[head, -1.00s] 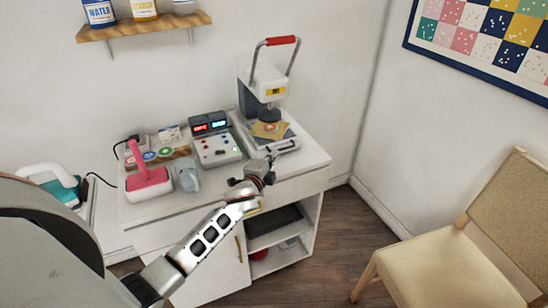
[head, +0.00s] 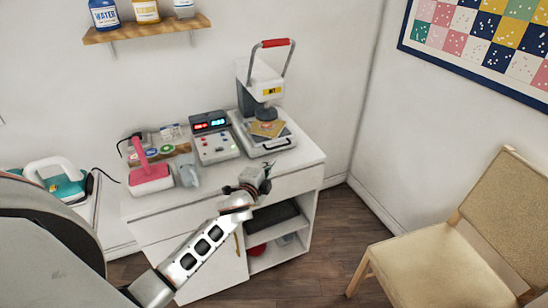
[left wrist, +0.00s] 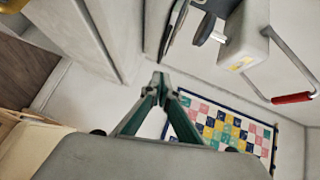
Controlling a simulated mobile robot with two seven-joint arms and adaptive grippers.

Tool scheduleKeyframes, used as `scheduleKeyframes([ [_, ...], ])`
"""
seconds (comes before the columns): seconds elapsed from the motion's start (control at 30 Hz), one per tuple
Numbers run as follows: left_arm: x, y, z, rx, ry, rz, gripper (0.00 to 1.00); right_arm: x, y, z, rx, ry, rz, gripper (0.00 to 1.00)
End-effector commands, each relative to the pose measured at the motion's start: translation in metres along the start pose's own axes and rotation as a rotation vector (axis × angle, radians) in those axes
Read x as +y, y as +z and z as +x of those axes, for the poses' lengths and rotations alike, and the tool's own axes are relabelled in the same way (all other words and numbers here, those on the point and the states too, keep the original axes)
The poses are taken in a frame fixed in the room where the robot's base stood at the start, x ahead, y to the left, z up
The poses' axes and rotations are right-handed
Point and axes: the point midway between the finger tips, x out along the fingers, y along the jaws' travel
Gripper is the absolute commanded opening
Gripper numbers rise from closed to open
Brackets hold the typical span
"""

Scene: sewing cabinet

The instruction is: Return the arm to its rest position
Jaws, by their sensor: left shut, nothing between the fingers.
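My left arm reaches in from the lower left in the head view. Its gripper (head: 267,168) is over the front edge of the white cabinet (head: 205,215), in front of the heat press. In the left wrist view the two green-sided fingers meet at their tips (left wrist: 160,80). The gripper is shut and empty. The heat press (head: 264,95) stands on the cabinet top with its red-handled lever up and a tan patterned piece (head: 268,128) on its base. The press also shows at the upper right of the left wrist view (left wrist: 240,45). My right gripper is not in view.
A control box (head: 214,140), a pink-handled tool (head: 149,175) and a pale blue item (head: 187,173) stand on the cabinet. A teal and white iron (head: 60,182) is at left. A wooden chair (head: 440,245) stands at right. Floor (head: 335,225) is clear between chair and cabinet.

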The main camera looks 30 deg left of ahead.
Motion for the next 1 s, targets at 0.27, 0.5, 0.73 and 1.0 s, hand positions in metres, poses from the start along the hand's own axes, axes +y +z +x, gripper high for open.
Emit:
scheduleKeyframes([
  [0.27, 0.001, 0.000, -0.048, 0.001, 0.000, -0.001, 0.00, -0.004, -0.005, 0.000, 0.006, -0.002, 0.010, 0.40],
  [0.5, 0.000, 0.000, -0.062, -0.001, 0.001, -0.001, 0.00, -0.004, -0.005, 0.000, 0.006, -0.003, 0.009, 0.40],
  [0.73, 0.015, -0.003, -0.070, 0.007, 0.026, -0.039, 0.00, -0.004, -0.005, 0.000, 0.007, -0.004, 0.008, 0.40],
  [1.0, 0.137, -0.031, -0.161, 0.030, 0.269, -0.454, 0.00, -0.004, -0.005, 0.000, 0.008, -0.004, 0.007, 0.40],
])
